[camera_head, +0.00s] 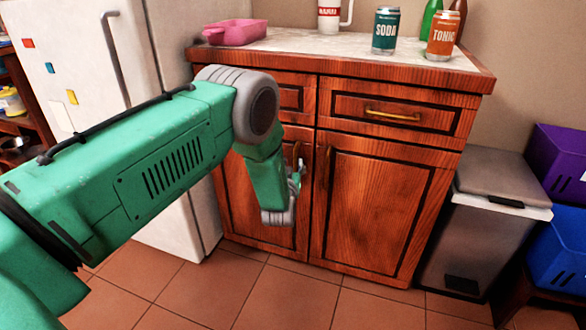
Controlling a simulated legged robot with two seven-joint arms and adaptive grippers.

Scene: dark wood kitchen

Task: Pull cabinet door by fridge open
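The wooden cabinet has two lower doors. The left door (236,198), beside the white fridge (85,60), is partly hidden behind my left arm and looks shut. The right door (375,205) is shut, with a vertical handle (327,167) near its left edge. Another vertical handle (296,153) shows at the left door's right edge. My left gripper (299,174) is in front of the left door, close to that handle. Its fingers are small and mostly hidden by my wrist, so I cannot tell whether they touch the handle. My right gripper is out of view.
A pink tray (235,32), a soda can (385,31), a tonic can (443,36) and bottles stand on the countertop. A grey bin (482,225) is right of the cabinet, with purple (559,160) and blue (560,245) crates beyond. Tiled floor in front is clear.

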